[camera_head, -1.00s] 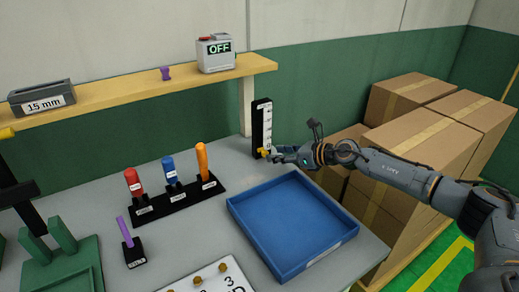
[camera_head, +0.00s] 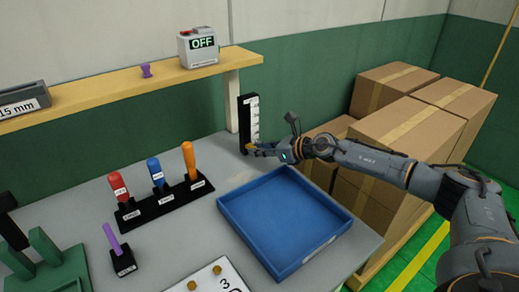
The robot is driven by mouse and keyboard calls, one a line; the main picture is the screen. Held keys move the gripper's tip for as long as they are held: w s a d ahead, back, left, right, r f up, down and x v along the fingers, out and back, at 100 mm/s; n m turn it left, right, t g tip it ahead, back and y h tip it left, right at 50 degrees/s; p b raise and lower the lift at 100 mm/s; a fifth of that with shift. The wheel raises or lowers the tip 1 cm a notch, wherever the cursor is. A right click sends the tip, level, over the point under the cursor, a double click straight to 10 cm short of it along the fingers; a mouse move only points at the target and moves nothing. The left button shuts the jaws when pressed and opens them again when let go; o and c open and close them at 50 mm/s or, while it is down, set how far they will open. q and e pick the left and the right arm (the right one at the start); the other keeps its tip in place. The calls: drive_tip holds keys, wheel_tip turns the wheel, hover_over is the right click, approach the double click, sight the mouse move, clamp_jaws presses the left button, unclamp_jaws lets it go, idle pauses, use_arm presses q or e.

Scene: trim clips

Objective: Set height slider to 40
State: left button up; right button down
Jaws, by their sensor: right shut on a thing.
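The height slider (camera_head: 252,114) is an upright black post with a white scale, standing at the back of the grey table in the head view. Its yellow knob (camera_head: 250,148) sits low on the scale. My right gripper (camera_head: 262,149) is at the knob and shut on it; the fingers partly hide the knob. The scale's numbers are too small to read. My left gripper is not in view.
A blue tray (camera_head: 232,215) lies in front of the slider. A black rack (camera_head: 166,204) with red, blue and orange handled tools stands left of it. A wooden shelf (camera_head: 110,93) bears a box reading OFF (camera_head: 199,47). Cardboard boxes (camera_head: 410,125) stand at right.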

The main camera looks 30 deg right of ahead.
drive_tip(key=shift+r, duration=0.15)
drive_tip(key=p, duration=1.2)
approach(243, 111)
drive_tip(key=x, duration=0.4)
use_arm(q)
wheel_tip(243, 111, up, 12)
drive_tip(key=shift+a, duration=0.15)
use_arm(e)
drive_tip(key=shift+w, duration=0.1)
drive_tip(key=c, duration=1.2)
unclamp_jaws()
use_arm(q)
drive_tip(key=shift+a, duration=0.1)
use_arm(e)
drive_tip(key=shift+f, duration=0.2)
